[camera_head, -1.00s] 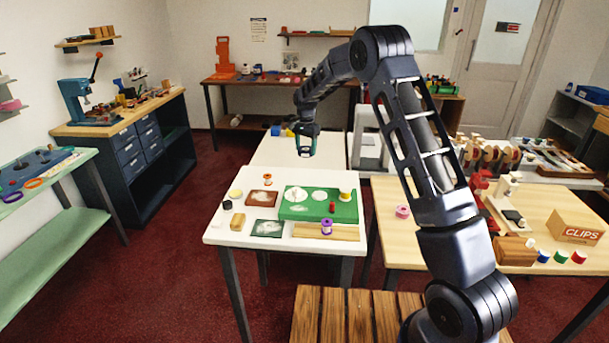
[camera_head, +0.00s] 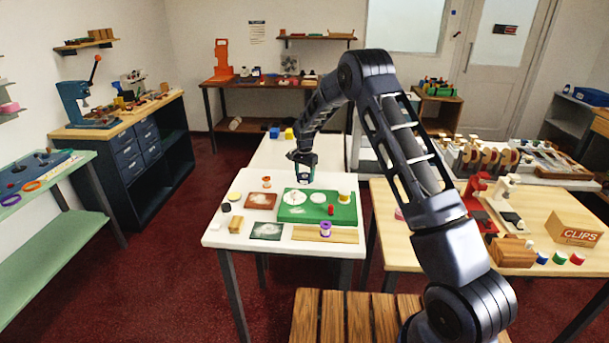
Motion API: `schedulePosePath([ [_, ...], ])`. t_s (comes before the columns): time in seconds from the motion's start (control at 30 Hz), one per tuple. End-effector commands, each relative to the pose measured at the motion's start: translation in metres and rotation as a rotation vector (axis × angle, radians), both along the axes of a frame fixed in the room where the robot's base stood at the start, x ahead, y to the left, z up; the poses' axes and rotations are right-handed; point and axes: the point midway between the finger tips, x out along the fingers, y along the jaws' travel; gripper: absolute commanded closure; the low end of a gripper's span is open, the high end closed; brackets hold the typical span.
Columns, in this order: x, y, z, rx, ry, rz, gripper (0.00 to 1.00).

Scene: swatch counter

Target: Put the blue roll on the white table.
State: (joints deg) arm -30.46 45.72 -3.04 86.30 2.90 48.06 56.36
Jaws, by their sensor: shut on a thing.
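My gripper (camera_head: 302,177) points down over the far part of the near white table (camera_head: 222,232). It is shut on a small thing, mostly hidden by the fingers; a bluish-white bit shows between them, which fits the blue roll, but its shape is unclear. I cannot tell whether it touches the table. The near white table holds a green mat (camera_head: 290,213) with pale discs, just below the gripper in the picture. A second white table (camera_head: 268,155) stands behind it.
A purple spool (camera_head: 326,229) stands on a wooden strip at the front. A red spool (camera_head: 331,210) and a yellow-topped jar (camera_head: 344,195) stand on the mat. A small orange-and-white item (camera_head: 267,182) is left of the gripper. Blue (camera_head: 275,132) and yellow (camera_head: 289,133) blocks sit behind.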

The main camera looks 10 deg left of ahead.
Motion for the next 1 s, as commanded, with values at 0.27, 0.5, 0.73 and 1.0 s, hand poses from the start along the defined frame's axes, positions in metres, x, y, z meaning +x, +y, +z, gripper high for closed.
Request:
schedulePosePath([
  [0.27,0.0,0.0,-0.002,0.0,0.0,0.0,0.59],
  [0.5,0.0,0.0,-0.002,0.0,0.0,0.0,0.15],
  [0.73,0.0,0.0,-0.001,0.0,0.0,0.0,0.15],
  [1.0,0.0,0.001,0.03,0.001,-0.002,0.0,0.15],
])
